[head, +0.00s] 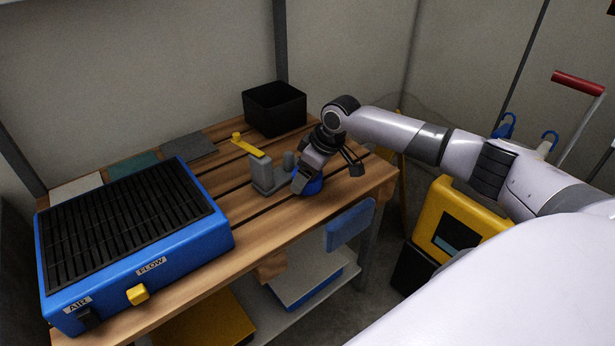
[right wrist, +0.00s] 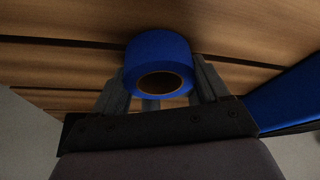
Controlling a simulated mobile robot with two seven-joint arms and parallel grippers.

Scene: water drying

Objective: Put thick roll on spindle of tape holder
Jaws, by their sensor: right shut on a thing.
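The thick roll is a blue tape roll with a brown core (right wrist: 160,50), between the fingers of my right gripper (right wrist: 160,78) in the right wrist view. In the head view the blue roll (head: 313,187) shows partly behind my right gripper (head: 304,184), low over the wooden table near its front right edge. The gripper is shut on it. My left gripper is not in view.
A blue machine with a black grille (head: 130,225) fills the table's left side. A black open box (head: 274,108) stands at the back. Flat grey and green pads (head: 188,148) lie along the rear. Slatted table (head: 240,220) is bare in front of the holder.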

